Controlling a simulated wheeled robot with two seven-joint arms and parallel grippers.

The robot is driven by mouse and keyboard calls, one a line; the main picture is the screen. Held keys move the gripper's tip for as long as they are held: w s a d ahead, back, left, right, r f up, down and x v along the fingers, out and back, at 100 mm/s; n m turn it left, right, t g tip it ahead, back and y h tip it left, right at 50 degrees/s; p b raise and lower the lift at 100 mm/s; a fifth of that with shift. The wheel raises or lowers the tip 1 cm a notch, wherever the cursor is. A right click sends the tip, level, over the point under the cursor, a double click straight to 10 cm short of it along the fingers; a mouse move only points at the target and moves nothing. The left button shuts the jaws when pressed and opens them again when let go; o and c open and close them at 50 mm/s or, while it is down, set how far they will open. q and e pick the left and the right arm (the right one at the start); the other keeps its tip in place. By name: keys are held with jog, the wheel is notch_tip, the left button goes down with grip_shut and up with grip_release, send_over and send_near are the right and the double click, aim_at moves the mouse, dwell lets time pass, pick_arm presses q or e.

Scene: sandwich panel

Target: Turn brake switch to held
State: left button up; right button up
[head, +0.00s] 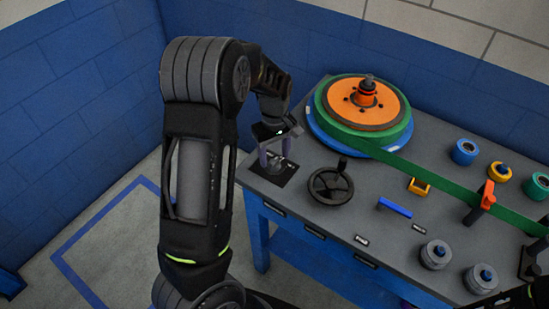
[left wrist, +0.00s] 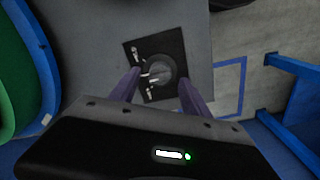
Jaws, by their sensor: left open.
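The brake switch (left wrist: 160,71) is a round grey knob on a black square plate (left wrist: 133,50) with small white markings, too small to read. The plate also shows at the table's left corner in the head view (head: 286,180). My left gripper (left wrist: 158,82) is open above the switch, with its two purple fingers one on each side of the knob in the left wrist view. I cannot tell whether the fingers touch it. In the head view the left gripper (head: 275,160) points down and hides most of the switch. My right gripper is not clearly in view.
A black handwheel (head: 331,186) stands right of the switch plate. Behind it is a large reel with an orange disc (head: 385,105) and green band. A blue bar handle (head: 395,207), a yellow block (head: 419,187) and several spools stand farther right. Blue walls close the back.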

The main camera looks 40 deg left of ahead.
pick_arm(q)
jog(key=shift+f, duration=1.25)
grip_shut()
